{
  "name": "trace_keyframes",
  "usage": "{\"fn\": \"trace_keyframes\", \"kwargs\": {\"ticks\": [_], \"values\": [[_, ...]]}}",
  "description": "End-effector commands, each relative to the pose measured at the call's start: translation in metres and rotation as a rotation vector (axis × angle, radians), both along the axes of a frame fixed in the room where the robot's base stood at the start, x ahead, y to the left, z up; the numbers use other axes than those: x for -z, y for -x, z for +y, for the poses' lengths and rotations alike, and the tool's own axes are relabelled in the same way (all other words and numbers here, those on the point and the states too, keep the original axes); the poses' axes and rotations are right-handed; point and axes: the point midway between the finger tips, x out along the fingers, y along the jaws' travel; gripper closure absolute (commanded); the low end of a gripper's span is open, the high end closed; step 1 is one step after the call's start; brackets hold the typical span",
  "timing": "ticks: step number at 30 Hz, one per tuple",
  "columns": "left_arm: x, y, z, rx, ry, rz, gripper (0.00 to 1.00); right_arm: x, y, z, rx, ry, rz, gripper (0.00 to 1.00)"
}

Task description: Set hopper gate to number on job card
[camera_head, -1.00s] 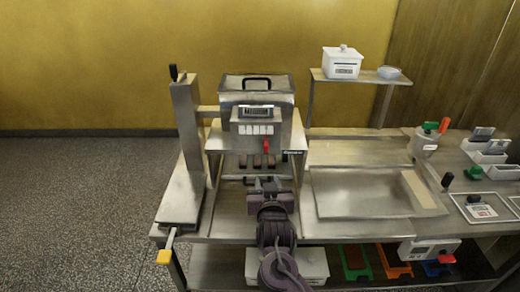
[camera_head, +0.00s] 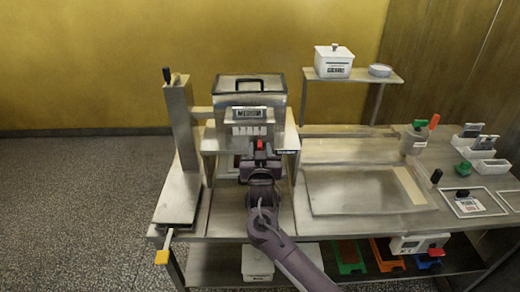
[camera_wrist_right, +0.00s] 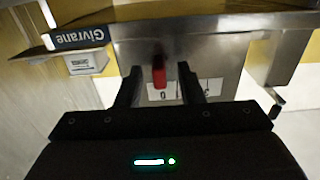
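The red gate lever (camera_head: 260,144) is on the front of the steel hopper (camera_head: 250,97), below a row of pale labels. It also shows in the right wrist view (camera_wrist_right: 158,70), where a white number scale (camera_wrist_right: 163,92) with a 0 lies behind it, partly covered by the fingers. My right gripper (camera_head: 260,157) is just in front of the lever. In the right wrist view its fingers (camera_wrist_right: 159,86) are apart, with the lever between them and visible gaps on both sides. A printed card (camera_head: 467,206) lies in a white frame at the right; its text is unreadable. My left gripper is not in view.
A steel post with a black knob (camera_head: 167,74) stands left of the hopper. A shallow steel tray (camera_head: 365,190) lies to the right. A white lidded box (camera_head: 333,62) sits on a shelf. Coloured trays and a scale (camera_head: 418,244) are under the table.

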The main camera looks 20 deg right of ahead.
Motion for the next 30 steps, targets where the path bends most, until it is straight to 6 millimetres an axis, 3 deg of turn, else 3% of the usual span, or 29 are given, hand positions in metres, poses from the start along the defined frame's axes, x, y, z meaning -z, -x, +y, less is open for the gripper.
{"fn": "trace_keyframes", "kwargs": {"ticks": [4,12,20,27,30], "values": [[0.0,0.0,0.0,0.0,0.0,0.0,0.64,0.0,0.0,0.0,0.0,0.0,0.0,0.68],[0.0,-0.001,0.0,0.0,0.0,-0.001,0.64,0.0,0.0,0.0,0.0,0.001,0.0,1.0],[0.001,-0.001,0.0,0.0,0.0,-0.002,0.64,0.001,0.0,0.001,0.0,0.0,0.0,1.0],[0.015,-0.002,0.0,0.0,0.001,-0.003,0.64,0.003,-0.01,0.034,-0.001,-0.003,-0.001,1.0],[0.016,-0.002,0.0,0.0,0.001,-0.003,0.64,0.001,-0.011,0.039,0.0,0.001,-0.001,1.0]]}}
